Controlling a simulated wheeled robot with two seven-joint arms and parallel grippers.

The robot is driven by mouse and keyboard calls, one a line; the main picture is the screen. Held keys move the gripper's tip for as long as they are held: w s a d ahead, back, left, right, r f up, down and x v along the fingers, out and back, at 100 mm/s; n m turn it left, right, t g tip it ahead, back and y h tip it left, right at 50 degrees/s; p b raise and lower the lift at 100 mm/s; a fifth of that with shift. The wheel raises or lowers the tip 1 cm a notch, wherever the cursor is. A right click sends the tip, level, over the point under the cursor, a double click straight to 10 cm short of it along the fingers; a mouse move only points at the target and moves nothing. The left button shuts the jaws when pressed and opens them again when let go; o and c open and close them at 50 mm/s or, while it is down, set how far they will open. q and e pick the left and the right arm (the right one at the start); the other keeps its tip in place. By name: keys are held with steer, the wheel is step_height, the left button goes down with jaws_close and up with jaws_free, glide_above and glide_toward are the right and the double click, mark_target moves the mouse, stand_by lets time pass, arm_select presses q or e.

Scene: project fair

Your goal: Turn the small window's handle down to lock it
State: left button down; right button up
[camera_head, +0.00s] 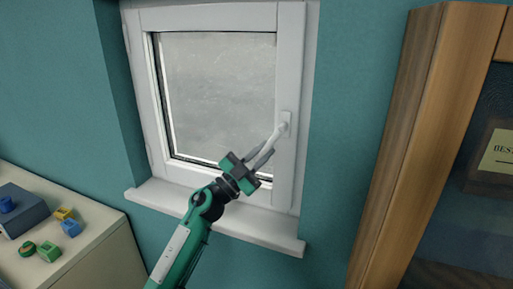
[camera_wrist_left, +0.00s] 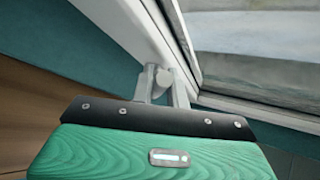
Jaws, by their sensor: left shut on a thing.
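The small window (camera_head: 291,60) has a white frame and a frosted pane, and its sash looks closed in the frame. Its white handle (camera_head: 281,127) sits on a plate on the right side of the sash. The visible part of the lever slants down and to the left in the head view. My left gripper (camera_head: 267,150) comes up from below left and is shut on the handle, hiding its lower end. In the left wrist view, the handle (camera_wrist_left: 163,77) shows between the two grey fingers (camera_wrist_left: 162,88). My right gripper is not in view.
At the left, a light cabinet top (camera_head: 100,222) holds a dark blue box (camera_head: 30,208) and several coloured blocks. A tall wooden cabinet (camera_head: 425,130) stands at the right. Teal wall lies between.

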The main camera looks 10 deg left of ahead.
arm_select(q)
steer(key=n+t, duration=0.1)
steer(key=d+f+n+t+b, duration=0.1)
steer(key=n, duration=0.1)
steer(key=shift+s+d+y, duration=0.15)
steer(key=shift+d+y, duration=0.05)
steer(key=shift+y, duration=0.2)
steer(key=n+t+y, duration=0.1)
steer(key=d+n+t+b, duration=0.1)
steer(key=n, duration=0.1)
steer(key=n+t+y+b, duration=0.1)
steer(key=shift+s+d+f+t+y, duration=0.15)
steer(key=shift+d+f+t+y, duration=0.15)
steer(key=shift+s+d+r+n+t+y+b, duration=0.1)
steer(key=shift+d+n+t+y+b, duration=0.15)
steer(key=shift+n+t+y+b, duration=0.45)
steer(key=shift+d+f+n+t+y+p, duration=0.1)
steer(key=shift+d+n+y, duration=0.25)
steer(key=shift+n, duration=0.6)
steer(key=shift+s+d+r+n+t+y+b, duration=0.15)
steer(key=shift+n+t+y+b, duration=0.25)
steer(key=shift+n+y, duration=0.35)
steer(key=shift+n, duration=0.3)
steer(key=shift+d, duration=0.1)
steer(key=c, duration=1.4)
jaws_free()
